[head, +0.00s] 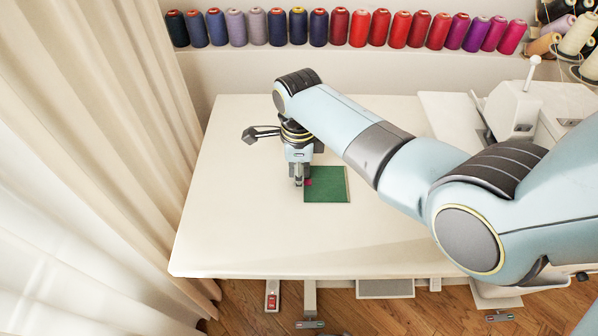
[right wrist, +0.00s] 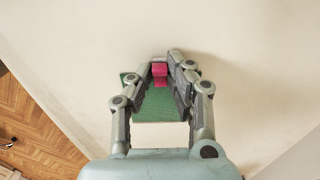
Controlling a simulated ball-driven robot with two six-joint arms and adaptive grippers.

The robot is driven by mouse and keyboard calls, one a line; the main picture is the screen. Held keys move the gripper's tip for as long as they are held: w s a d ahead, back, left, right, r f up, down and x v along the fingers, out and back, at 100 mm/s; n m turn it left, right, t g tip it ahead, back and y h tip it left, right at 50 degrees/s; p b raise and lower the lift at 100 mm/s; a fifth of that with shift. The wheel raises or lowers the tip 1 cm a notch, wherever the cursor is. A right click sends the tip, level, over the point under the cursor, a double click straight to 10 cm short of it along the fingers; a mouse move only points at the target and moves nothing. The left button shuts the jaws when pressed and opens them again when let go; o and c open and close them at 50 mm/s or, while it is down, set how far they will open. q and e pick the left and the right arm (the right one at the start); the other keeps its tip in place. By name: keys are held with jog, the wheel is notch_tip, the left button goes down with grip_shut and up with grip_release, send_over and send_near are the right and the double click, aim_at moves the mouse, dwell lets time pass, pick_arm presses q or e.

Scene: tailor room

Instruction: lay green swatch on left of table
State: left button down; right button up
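The green swatch (head: 330,186) is a flat green rectangle over the middle of the white table, with a small pink tab (head: 308,183) at its left edge. My right gripper (head: 299,184) points down at that edge. In the right wrist view, the fingers of my right gripper (right wrist: 160,70) close in on both sides of the pink tab (right wrist: 159,75), and the green swatch (right wrist: 158,106) shows between them. Whether the swatch touches the table is hard to tell. My left gripper is out of view.
The white table (head: 235,225) is bare to the left of the swatch, with its front edge above a wooden floor. A sewing machine (head: 513,108) stands at the right. Thread spools (head: 340,27) line the back ledge. A cream curtain (head: 120,120) hangs along the left side.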

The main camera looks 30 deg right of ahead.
jog(key=o, duration=0.4)
notch_tip(320, 180, up, 12)
jog(key=shift+r+p, duration=0.1)
jog(key=shift+p, duration=0.6)
